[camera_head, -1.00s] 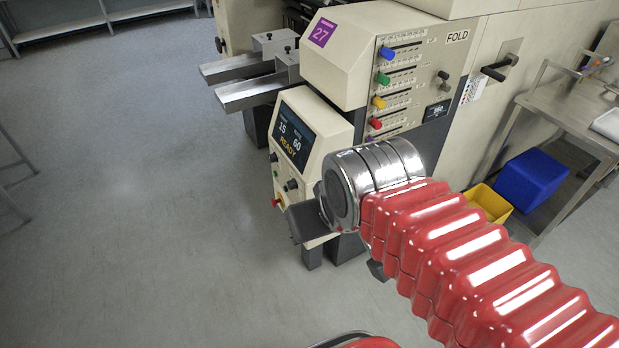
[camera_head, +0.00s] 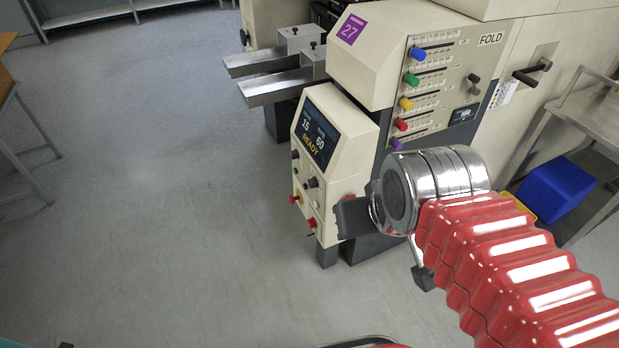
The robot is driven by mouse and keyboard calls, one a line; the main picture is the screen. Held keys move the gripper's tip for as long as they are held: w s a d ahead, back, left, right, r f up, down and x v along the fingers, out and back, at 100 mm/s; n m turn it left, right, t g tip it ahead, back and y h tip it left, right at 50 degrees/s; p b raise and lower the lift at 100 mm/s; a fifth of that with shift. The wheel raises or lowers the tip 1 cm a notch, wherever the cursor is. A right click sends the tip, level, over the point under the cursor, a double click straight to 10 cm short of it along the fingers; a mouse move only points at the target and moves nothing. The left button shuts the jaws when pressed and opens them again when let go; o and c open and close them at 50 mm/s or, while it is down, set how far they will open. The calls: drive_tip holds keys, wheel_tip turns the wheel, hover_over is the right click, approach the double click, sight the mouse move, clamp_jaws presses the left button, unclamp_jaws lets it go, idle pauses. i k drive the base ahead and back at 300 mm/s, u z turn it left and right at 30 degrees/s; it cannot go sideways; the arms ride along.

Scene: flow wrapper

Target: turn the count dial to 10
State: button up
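The control panel (camera_head: 352,133) of the cream machine stands at centre. Its screen (camera_head: 317,130) shows 15 and 60 over READY. Below the screen are small dark knobs, one at the upper left (camera_head: 295,154) and one right of it (camera_head: 311,182). Their labels are too small to read, so I cannot tell which is the count dial or where it points. My gripper (camera_head: 388,248) is right of and lower than the knobs in the picture, apart from them. Its two dark fingers are spread with nothing seen between them. My silver wrist hides part of the machine's lower front.
Red buttons (camera_head: 311,222) sit low on the panel. Coloured slider knobs (camera_head: 412,80) line the FOLD panel, above my wrist. Metal chutes (camera_head: 270,85) jut out left. A blue bin (camera_head: 557,190) and a metal table (camera_head: 590,120) stand right.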

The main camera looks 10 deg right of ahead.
sight(293, 153)
drive_tip(key=u, duration=0.05)
drive_tip(key=i, duration=1)
drive_tip(key=z, duration=0.05)
